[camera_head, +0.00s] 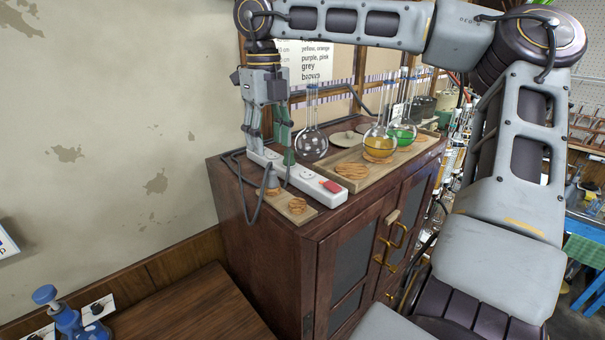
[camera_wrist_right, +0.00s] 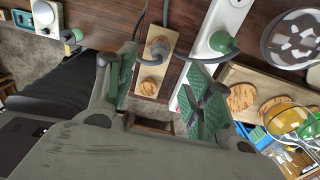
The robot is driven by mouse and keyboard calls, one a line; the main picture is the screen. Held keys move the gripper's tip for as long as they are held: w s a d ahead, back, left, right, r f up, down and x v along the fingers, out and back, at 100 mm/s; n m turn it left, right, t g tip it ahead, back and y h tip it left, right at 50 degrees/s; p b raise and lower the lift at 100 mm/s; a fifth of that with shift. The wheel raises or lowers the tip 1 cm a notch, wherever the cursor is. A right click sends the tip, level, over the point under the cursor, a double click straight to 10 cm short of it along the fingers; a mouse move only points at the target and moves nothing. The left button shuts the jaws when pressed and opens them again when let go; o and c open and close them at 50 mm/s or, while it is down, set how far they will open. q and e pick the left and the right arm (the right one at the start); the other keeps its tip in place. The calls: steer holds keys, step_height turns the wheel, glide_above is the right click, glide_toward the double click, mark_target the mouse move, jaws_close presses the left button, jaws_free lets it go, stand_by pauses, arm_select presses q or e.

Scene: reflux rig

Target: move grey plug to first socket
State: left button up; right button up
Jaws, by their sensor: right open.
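The grey plug (camera_head: 272,181) stands upright at the back end of a small wooden board (camera_head: 313,211). It also shows in the right wrist view (camera_wrist_right: 160,47), with its dark cord. The white socket strip (camera_head: 310,180) lies beside the board on the cabinet top. A green plug (camera_head: 289,157) sits in the strip, and it shows in the right wrist view too (camera_wrist_right: 221,42). My right gripper (camera_head: 268,143) points down above the plug and strip, open and empty. In the wrist view its green-padded fingers (camera_wrist_right: 160,92) are apart, with the plug beyond them. My left gripper is not in view.
A red switch (camera_head: 332,186) is at the strip's near end. A wooden tray (camera_head: 345,178) to the right holds flasks with orange (camera_head: 380,145) and green liquid (camera_head: 403,136). Dark cords loop at the cabinet's left edge.

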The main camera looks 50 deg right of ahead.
mark_target(271, 171)
steer(key=shift+w+f, duration=0.1)
steer(key=shift+f, duration=0.1)
steer(key=shift+f+b, duration=0.65)
steer(key=shift+f, duration=0.1)
arm_select(q)
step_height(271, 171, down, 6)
steer(key=b, duration=0.5)
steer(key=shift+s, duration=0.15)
arm_select(e)
steer(key=shift+f, duration=3.55)
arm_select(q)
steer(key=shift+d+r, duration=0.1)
arm_select(e)
jaws_close()
arm_select(q)
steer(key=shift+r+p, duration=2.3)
steer(key=shift+p, duration=0.2)
arm_select(e)
steer(key=shift+r, duration=3)
